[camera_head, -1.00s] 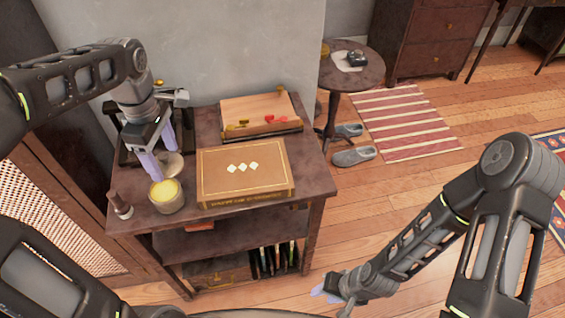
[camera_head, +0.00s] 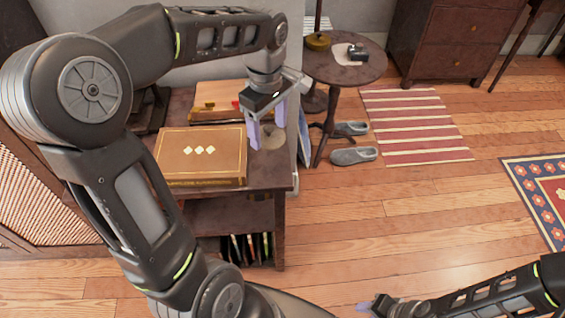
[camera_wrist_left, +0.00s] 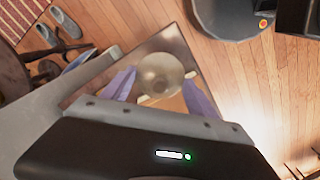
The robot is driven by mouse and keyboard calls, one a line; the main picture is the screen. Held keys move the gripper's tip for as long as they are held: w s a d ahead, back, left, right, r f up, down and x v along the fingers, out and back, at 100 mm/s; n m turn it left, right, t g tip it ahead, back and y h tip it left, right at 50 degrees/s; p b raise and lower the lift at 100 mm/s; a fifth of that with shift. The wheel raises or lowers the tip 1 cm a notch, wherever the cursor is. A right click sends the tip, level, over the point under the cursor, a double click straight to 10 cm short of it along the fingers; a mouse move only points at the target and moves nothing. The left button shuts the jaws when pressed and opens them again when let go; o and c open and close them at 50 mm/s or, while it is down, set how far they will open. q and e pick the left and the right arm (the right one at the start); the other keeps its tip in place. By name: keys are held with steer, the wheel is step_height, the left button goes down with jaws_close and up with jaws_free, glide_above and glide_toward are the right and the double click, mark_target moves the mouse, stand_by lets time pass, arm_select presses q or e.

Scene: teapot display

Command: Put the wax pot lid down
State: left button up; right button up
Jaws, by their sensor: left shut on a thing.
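The wax pot lid (camera_head: 269,138) is a pale, beige disc. My left gripper (camera_head: 267,130) is shut on it, over the right end of the dark side table (camera_head: 265,177), to the right of the brown book-like box. In the left wrist view the lid (camera_wrist_left: 160,73) shows as a round disc with a knob-like centre, between the two lavender fingers (camera_wrist_left: 160,92). I cannot tell whether it touches the tabletop. The wax pot is not visible now; my left arm covers the table's left part. My right gripper (camera_head: 368,306) is at the bottom edge, small and partly visible.
The brown box (camera_head: 203,158) with white diamonds lies left of the lid. A wooden board-like case (camera_head: 218,97) lies behind it. A round table (camera_head: 345,67) stands beyond, with grey slippers (camera_head: 353,156) on the floor. The table's right edge is close to the gripper.

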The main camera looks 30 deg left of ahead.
arm_select(q)
glide_above(270, 164)
steer(key=shift+f, duration=3.1)
steer(key=shift+f+b, duration=0.3)
steer(key=shift+f, duration=1.6)
steer(key=shift+f, duration=0.1)
steer(key=o, duration=1.4)
steer(key=shift+c, duration=0.2)
